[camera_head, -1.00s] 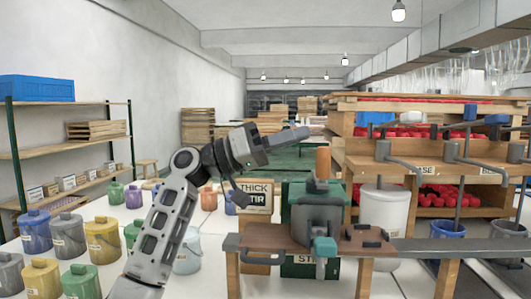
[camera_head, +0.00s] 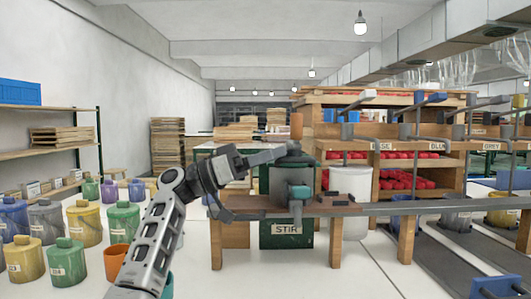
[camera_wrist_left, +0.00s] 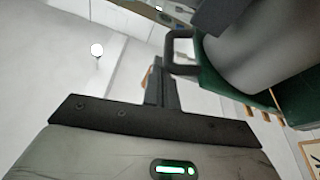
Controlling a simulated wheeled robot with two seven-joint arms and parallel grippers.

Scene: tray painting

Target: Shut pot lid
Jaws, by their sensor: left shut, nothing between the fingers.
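The grey pot (camera_head: 293,184) stands on the brown bench in front of the green STIR box (camera_head: 287,231). Its dark lid (camera_head: 293,156) shows at the top of the pot; how fully it is seated cannot be told. My left gripper (camera_head: 272,154) is shut and empty, its tip beside the lid at the left; contact is unclear. My right gripper is out of view.
A white bucket (camera_head: 351,190) stands right of the pot. Paint pots, including a yellow one (camera_head: 84,225) and an orange one (camera_head: 116,258), stand on the white table at left. Shelves with red items (camera_head: 410,178) are behind at right.

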